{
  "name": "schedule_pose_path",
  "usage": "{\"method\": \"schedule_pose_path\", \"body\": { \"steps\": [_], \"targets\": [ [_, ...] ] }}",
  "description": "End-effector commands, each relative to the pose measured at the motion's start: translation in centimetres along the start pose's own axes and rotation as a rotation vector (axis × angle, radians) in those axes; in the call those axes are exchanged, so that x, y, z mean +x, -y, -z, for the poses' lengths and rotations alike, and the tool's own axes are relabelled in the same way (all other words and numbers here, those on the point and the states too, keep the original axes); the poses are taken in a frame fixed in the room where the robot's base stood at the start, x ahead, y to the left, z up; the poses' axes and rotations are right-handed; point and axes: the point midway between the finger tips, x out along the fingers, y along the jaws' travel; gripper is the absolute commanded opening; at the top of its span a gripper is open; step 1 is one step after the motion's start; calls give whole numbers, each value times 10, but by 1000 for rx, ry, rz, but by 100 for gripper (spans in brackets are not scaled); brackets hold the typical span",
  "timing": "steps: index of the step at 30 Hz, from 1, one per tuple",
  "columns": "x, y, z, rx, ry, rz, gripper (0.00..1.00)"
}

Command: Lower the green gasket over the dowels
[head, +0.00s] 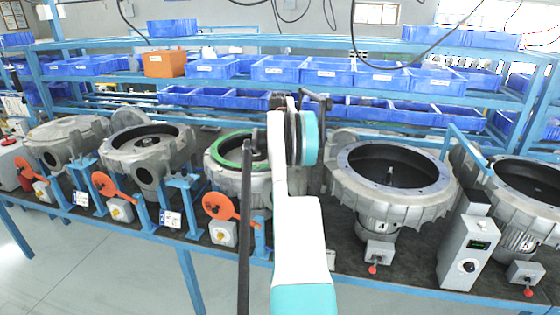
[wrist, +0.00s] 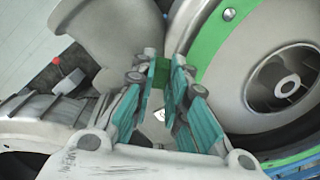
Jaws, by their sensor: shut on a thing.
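The green gasket (head: 221,152) is a flat ring at the top of the third blower housing (head: 230,179) from the left in the head view. My arm hides its right side. In the wrist view the gasket (wrist: 212,42) curves around the blower's opening. My gripper (wrist: 163,73) is shut on a green piece at the gasket's edge, left of the opening. A round metal stud (wrist: 229,14), possibly a dowel, shows at the green band. I cannot tell whether the gasket touches the housing or hangs just above it. Other dowels are not clearly visible.
Open blower housings stand on both sides, one at left (head: 147,160) and one at right (head: 375,198). Orange paddle-shaped parts (head: 221,206) and a grey control box (head: 468,250) line the bench front. Shelves with blue bins (head: 330,72) stand behind. Space around the gasket is tight.

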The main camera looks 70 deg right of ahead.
Motion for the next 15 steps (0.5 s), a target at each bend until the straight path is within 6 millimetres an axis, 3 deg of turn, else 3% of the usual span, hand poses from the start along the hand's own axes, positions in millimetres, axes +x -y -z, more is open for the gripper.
{"method": "schedule_pose_path", "body": {
  "steps": [15],
  "targets": [
    [6, 0, 0, 0, 0, 0, 0]
  ]
}}
